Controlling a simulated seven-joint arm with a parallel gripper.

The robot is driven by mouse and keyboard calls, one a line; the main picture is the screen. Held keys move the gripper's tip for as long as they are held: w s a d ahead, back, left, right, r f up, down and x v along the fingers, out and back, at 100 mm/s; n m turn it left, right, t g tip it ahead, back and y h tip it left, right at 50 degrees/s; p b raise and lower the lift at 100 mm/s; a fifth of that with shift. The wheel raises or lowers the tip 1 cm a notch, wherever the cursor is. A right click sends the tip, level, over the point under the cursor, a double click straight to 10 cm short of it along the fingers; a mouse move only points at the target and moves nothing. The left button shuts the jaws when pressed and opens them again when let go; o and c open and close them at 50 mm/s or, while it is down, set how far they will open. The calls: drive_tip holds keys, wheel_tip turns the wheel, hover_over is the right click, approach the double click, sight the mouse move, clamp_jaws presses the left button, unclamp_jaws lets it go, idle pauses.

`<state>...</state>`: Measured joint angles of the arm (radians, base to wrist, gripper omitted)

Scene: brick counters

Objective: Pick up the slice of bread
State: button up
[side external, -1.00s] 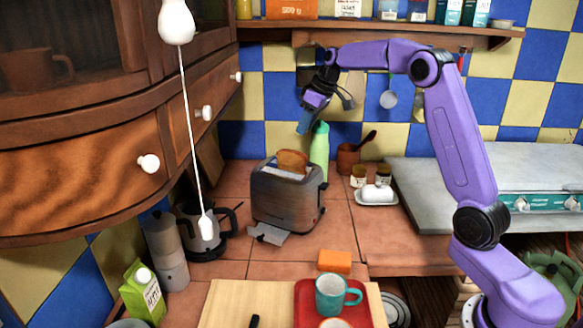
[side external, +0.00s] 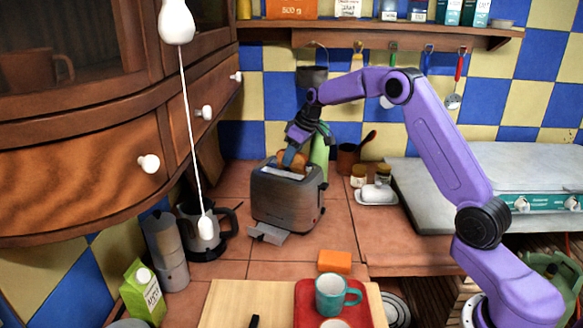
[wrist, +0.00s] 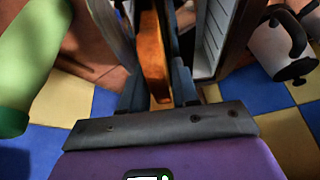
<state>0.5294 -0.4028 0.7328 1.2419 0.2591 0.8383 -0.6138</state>
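The slice of bread (side external: 303,161) stands upright, partly sunk in a slot of the grey toaster (side external: 275,205). My gripper (side external: 290,158) is down at the top of the toaster, and a finger covers part of the bread in the side view. In the wrist view, the bread (wrist: 153,55) shows edge-on between my two fingers, one on each side. The fingers are apart, with narrow gaps beside the bread, so the gripper looks open around it. The lower part of the bread is hidden in the toaster.
A green bottle (side external: 320,150) stands right behind the toaster, close to my gripper. A kettle (side external: 205,228) is at its left. A butter dish (side external: 377,193) and jars are at its right. A red tray (side external: 305,300) with a teal mug (side external: 333,293) is in front.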

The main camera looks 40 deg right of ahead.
clamp_jaws()
